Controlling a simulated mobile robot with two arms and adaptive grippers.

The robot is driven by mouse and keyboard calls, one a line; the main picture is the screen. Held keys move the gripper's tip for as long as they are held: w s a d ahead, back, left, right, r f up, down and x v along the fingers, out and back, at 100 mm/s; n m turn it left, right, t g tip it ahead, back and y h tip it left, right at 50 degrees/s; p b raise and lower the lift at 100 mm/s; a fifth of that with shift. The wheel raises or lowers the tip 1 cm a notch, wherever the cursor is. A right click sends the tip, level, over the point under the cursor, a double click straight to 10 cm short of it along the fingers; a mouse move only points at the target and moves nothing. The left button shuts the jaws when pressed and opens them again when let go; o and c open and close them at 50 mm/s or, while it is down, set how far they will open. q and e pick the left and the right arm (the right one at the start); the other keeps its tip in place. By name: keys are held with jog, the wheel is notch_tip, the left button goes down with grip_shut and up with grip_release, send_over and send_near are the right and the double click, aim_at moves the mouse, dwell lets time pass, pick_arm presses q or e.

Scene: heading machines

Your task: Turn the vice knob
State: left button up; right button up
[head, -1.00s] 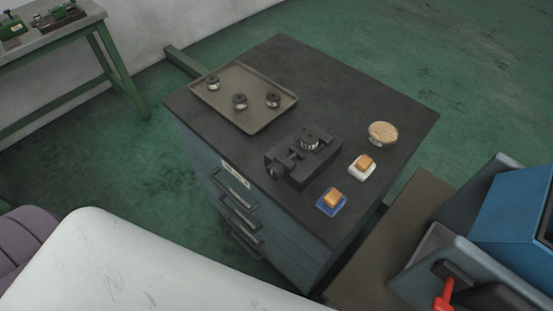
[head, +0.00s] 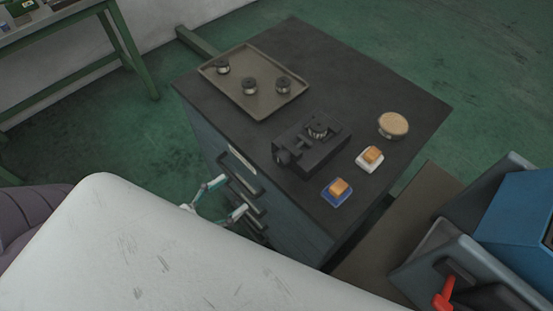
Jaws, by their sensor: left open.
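The black vice (head: 311,145) sits near the front edge of the dark cabinet top. Its knob (head: 283,157) appears as a dark round end on the vice's left side. My left gripper (head: 224,198) is below the cabinet top, in front of the drawer handles, left of and lower than the vice. Its teal and white fingers are spread apart and empty. The near white surface hides the rest of that arm. My right gripper is out of view.
A tray (head: 243,106) with several round parts stands at the cabinet's back left. A blue machine (head: 515,215) with a red lever (head: 444,293) stands at right.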

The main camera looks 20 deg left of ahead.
aim_at(278, 161)
pick_arm(q)
jog(key=p+x, duration=0.3)
jog(key=x, duration=0.9)
jog(key=shift+w+p, duration=0.15)
jog(key=shift+p, duration=0.15)
jog(key=shift+w+d, duration=0.25)
jog(key=shift+w, duration=0.2)
jog(key=c, duration=1.1)
jog(key=shift+c, duration=0.2)
